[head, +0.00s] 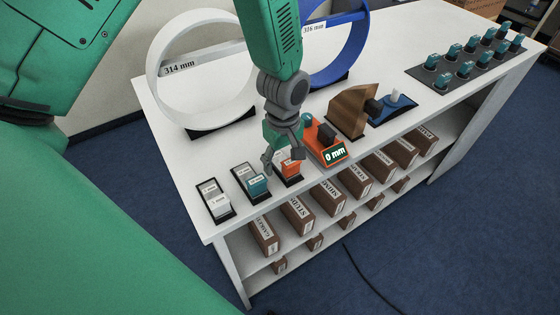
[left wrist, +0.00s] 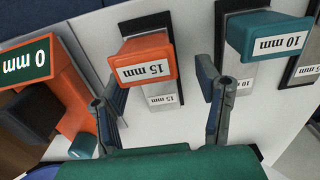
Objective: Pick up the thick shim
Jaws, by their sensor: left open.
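The thick shim is the orange block labelled 15 mm (left wrist: 148,62); in the head view it (head: 291,168) stands in the right of three dark holders on the white table (head: 225,157). A teal 10 mm shim (left wrist: 268,38) stands in the neighbouring holder, and it also shows in the head view (head: 258,186). My left gripper (head: 282,161) is open and empty, pointing down close to the orange shim. In the left wrist view its fingers (left wrist: 160,98) are spread wide, with the orange shim ahead between their lines. My right gripper is not in view.
A grey-white shim (head: 217,205) stands at the left. An orange gauge reading 0 mm (head: 335,153) is close right of the orange shim. A white ring (head: 161,58) and a blue ring (head: 352,50) stand behind. Labelled brown boxes (head: 297,216) fill the shelf below.

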